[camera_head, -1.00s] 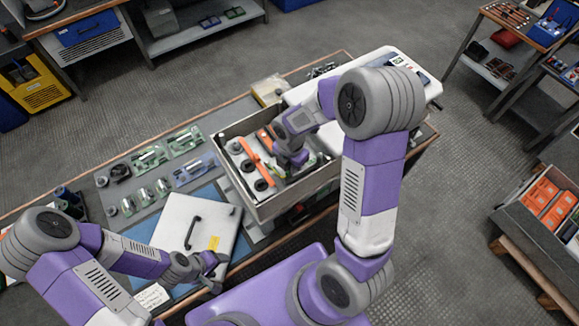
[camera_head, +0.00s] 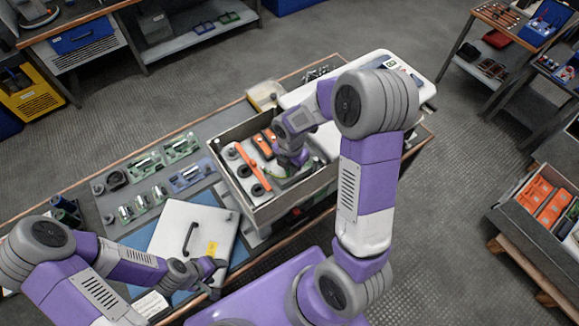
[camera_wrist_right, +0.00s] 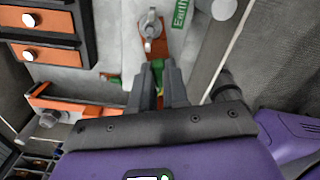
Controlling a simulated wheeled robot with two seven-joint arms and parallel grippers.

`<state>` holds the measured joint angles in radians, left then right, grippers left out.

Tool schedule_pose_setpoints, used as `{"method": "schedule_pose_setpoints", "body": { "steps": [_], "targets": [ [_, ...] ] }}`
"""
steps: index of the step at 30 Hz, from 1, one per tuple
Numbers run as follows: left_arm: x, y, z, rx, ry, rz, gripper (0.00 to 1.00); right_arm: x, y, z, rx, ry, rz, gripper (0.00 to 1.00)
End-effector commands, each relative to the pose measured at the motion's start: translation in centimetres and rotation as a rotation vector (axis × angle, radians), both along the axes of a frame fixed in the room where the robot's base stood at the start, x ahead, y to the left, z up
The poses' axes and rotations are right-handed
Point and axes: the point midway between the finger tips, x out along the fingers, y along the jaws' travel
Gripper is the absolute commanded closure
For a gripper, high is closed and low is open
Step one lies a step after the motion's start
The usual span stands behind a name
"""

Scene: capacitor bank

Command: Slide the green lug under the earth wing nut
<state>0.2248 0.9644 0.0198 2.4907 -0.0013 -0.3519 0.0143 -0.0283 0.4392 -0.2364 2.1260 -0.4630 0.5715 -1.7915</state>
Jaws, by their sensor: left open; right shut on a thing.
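The earth wing nut (camera_wrist_right: 150,27), silver, stands on an orange-brown copper strip beside a green Earth label (camera_wrist_right: 181,12) in the right wrist view. My right gripper (camera_wrist_right: 158,72) is shut on the green lug (camera_wrist_right: 158,66), of which only a little green shows between and beside the fingertips. The fingertips are just below the strip, apart from the wing nut in the picture. In the head view my right gripper (camera_head: 290,168) reaches into the open grey box (camera_head: 270,212); my arm hides the wing nut and lug there. My left gripper (camera_head: 214,270) is open near the removed cover.
The light cover (camera_head: 170,240) with a black handle lies left of the box. Orange bars (camera_head: 250,166) and black round parts fill the box's left side. In the right wrist view, an orange bracket (camera_wrist_right: 75,108) is left of the fingers and a box wall (camera_wrist_right: 222,45) right.

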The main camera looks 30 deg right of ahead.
Motion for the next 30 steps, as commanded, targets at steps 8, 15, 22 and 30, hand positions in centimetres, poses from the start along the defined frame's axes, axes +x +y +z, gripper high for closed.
{"method": "schedule_pose_setpoints", "body": {
  "steps": [8, 15, 22, 30],
  "targets": [
    [0.0, 0.0, 0.1, 0.0, 0.0, 0.0, 0.38, 0.3, -0.5, 0.0, 0.0, -0.001, 0.0, 1.0],
    [0.0, 0.0, 0.2, 0.0, 0.0, 0.0, 0.38, 0.4, -0.9, 0.0, 0.0, -0.001, -0.001, 1.0],
    [0.0, 0.0, 0.2, 0.0, 0.0, 0.0, 0.38, 0.5, -1.1, 0.0, 0.0, -0.001, 0.0, 1.0],
    [0.0, 0.0, 0.2, 0.0, 0.0, 0.0, 0.38, 0.5, -1.1, 0.0, -0.001, -0.003, -0.001, 0.78]
  ]
}}
